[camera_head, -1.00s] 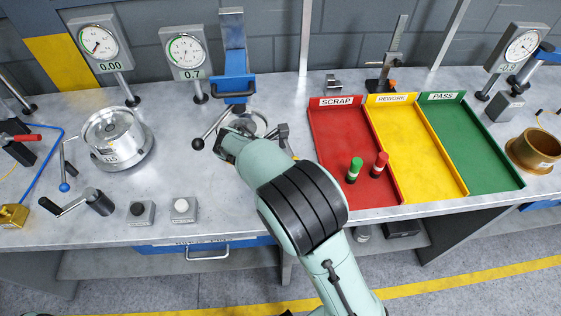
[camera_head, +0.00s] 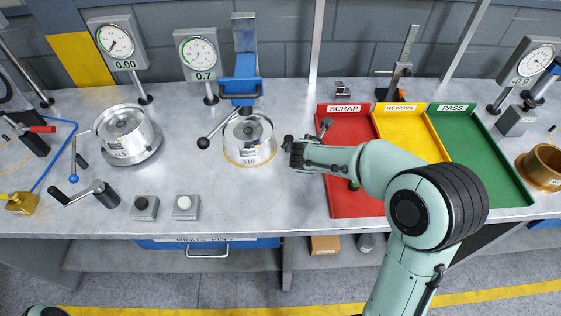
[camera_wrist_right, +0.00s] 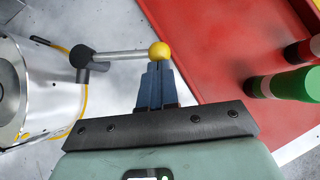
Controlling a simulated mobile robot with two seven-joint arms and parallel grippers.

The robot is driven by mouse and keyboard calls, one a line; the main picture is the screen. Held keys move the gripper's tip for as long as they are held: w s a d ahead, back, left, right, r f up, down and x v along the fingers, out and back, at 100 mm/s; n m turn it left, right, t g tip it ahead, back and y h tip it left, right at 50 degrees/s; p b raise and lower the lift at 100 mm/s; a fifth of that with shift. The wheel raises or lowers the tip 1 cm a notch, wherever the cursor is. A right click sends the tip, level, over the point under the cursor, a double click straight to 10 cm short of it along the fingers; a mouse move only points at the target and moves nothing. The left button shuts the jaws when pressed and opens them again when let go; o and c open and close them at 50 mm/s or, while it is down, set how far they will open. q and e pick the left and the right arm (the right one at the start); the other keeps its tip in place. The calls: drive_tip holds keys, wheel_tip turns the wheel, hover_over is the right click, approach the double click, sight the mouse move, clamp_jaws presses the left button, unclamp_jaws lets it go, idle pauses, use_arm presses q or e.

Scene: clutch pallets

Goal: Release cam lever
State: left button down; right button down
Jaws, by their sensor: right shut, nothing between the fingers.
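The metal clutch pallet marked 319 (camera_head: 250,140) sits on the bench under the blue press (camera_head: 240,80). In the right wrist view its round side (camera_wrist_right: 45,90) is at the left. The cam lever (camera_wrist_right: 120,56) runs rightward from a dark pivot beside the pallet to a yellow ball knob (camera_wrist_right: 159,52). My right gripper (camera_wrist_right: 158,72) is shut and empty, its blue fingertips right at the knob; contact cannot be told. In the head view my right gripper (camera_head: 292,155) is between the pallet and the red tray, and the lever is not clearly visible there. My left gripper is out of view.
The red SCRAP tray (camera_head: 337,203) is close on the right, with green (camera_wrist_right: 290,84) and red (camera_wrist_right: 305,50) cylinders. Yellow (camera_head: 405,125) and green (camera_head: 485,155) trays lie beyond. A black-knobbed lever (camera_head: 203,142) is left of the pallet. Another pallet (camera_head: 125,135) stands farther left.

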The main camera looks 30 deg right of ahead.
drive_tip(key=shift+w+d+n+t+y, duration=0.1)
drive_tip(key=shift+d+n+t+y, duration=0.2)
drive_tip(key=shift+d+n, duration=0.3)
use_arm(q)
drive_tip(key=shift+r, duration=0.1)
use_arm(e)
drive_tip(key=shift+r, duration=0.1)
